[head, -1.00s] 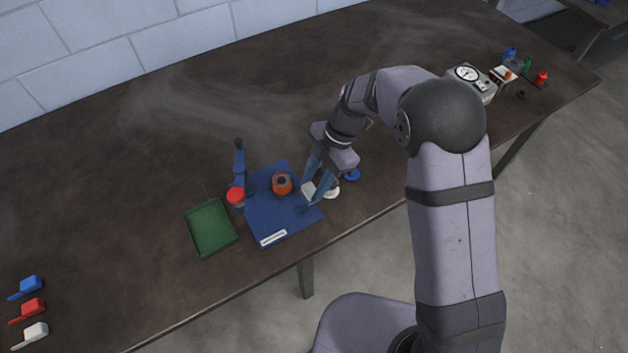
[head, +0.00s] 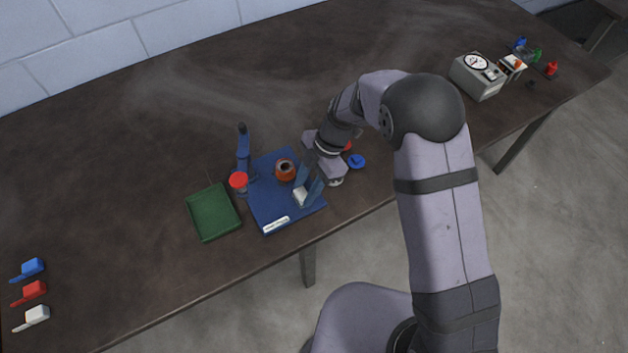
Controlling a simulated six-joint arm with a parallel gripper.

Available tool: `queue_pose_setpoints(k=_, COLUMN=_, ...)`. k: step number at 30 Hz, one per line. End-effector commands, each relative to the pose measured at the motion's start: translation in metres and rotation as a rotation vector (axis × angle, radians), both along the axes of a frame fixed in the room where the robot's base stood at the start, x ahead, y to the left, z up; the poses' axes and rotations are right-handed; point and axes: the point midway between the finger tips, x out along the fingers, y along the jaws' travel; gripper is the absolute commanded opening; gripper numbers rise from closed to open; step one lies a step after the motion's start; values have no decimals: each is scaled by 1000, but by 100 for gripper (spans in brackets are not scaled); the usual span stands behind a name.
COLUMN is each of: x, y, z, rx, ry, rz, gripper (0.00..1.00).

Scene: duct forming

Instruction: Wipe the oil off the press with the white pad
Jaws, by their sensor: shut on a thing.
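The press appears to be the blue plate (head: 262,205) with a white label on its near edge and a blue upright lever (head: 243,150) at its back left. An orange-brown ring-shaped part (head: 285,172) stands on the plate. My gripper (head: 304,195) is shut on the white pad (head: 300,196). It holds the pad at the right part of the plate, in front of the ring part. I cannot tell whether the pad touches the plate. I cannot make out any oil; the fingers hide part of the plate.
A white round piece (head: 335,181), a blue piece (head: 357,161) and a partly hidden red one are on the right. Blue, red and white scoops lie far left. A gauge box (head: 478,78) stands far right.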

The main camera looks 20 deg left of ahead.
Motion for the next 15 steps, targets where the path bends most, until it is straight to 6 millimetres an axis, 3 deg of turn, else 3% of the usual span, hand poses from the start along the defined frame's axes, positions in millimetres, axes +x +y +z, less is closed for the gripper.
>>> queue_pose_setpoints(k=4, x=-5, y=2, z=4, rx=-4, ry=5, rz=0, gripper=5)
queue_pose_setpoints(k=6, x=2, y=-3, z=-5, rx=-3, ry=3, rz=-4, gripper=5)
queue_pose_setpoints(k=15, x=22, y=-22, z=-2, rx=-1, ry=1, rz=-2, gripper=5)
